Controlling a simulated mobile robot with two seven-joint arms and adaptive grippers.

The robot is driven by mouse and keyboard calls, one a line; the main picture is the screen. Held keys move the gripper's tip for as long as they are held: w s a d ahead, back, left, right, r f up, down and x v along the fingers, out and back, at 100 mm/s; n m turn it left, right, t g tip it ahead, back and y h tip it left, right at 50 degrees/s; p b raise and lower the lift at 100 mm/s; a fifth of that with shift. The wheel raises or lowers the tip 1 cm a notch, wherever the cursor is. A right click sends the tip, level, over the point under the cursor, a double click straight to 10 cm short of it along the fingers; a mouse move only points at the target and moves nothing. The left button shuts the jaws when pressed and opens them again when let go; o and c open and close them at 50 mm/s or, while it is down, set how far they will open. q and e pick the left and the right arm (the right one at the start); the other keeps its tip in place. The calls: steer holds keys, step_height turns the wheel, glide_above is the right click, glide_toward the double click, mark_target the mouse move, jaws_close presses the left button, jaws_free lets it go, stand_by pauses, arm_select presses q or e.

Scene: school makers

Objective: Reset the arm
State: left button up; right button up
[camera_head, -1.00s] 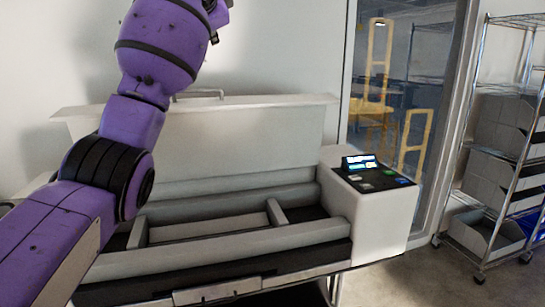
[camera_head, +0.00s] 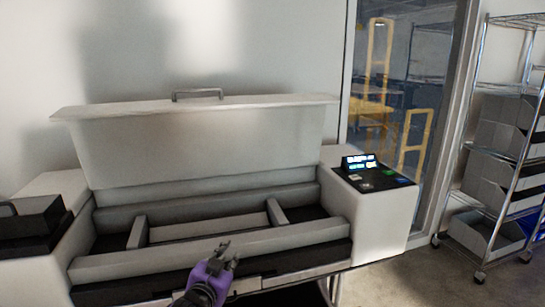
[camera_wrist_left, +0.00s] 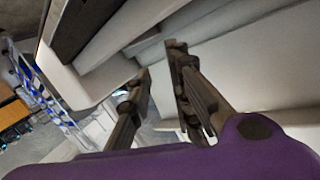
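My left arm is low in front of the white machine (camera_head: 210,260), whose lid (camera_head: 200,150) stands raised. My left gripper (camera_head: 229,253), with a purple body and dark fingers, shows at the bottom middle of the head view, over the machine's front edge. In the left wrist view the two fingers (camera_wrist_left: 158,62) stand apart with nothing between them, so it is open and empty. I cannot tell whether it touches the machine. My right gripper is not in view.
A control panel with a lit display (camera_head: 360,162) sits on the machine's right end. A black box-like part (camera_head: 35,225) is at the left. A wire shelf cart (camera_head: 500,150) with grey bins stands at the right. Clear floor (camera_head: 400,280) lies between machine and cart.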

arm_select(q)
steer(key=s+a+f+n+g+y, duration=0.1)
steer(key=s+a+f+g, duration=0.1)
steer(key=s+f, duration=0.8)
steer(key=s+a+f+n+g, duration=0.2)
steer(key=s+f, duration=0.7)
steer(key=s, duration=1.1)
steer(key=s+a+f+n+g+y, duration=0.1)
steer(key=s+a+f+n+g, duration=0.1)
steer(key=s+f, duration=0.8)
steer(key=s+a, duration=0.1)
steer(key=s, duration=0.4)
steer(key=shift+s+a+f+g+y, duration=0.15)
steer(key=shift+s+f+g+y, duration=0.15)
steer(key=shift+f+g, duration=0.1)
